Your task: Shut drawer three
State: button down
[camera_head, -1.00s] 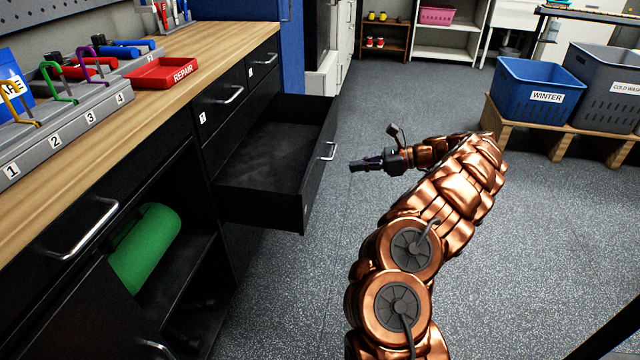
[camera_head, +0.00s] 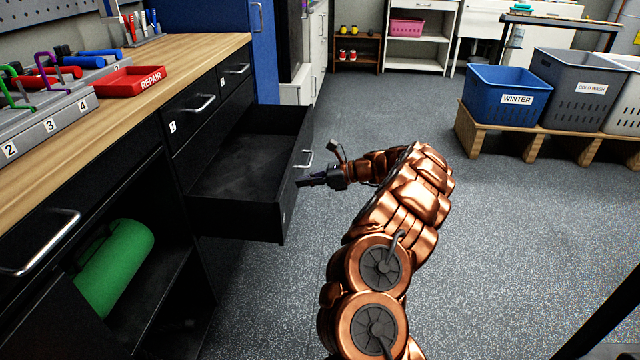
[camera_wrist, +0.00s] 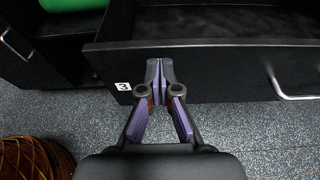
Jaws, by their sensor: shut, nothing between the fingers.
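The open black drawer (camera_head: 238,220) sticks out from the workbench cabinet and looks empty. In the wrist view its front panel (camera_wrist: 220,88) carries a white label "3" (camera_wrist: 123,87) at left and a metal handle (camera_wrist: 297,84) at right. The handle also shows in the head view (camera_head: 303,160). My gripper (camera_head: 300,182) is shut and empty in front of the drawer's outer face. In the wrist view the fingertips (camera_wrist: 160,64) overlap the front panel, right of the label. I cannot tell whether they touch it.
Above the drawer is a closed drawer (camera_head: 190,112). An open cupboard with a green roll (camera_head: 115,268) is at left. A red REPAIR tray (camera_head: 131,81) sits on the wooden worktop. Blue WINTER (camera_head: 508,95) and grey (camera_head: 582,90) baskets stand at right. The floor between is clear.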

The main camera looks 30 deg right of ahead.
jog(key=shift+w+a, duration=0.7)
jog(key=shift+a, duration=0.15)
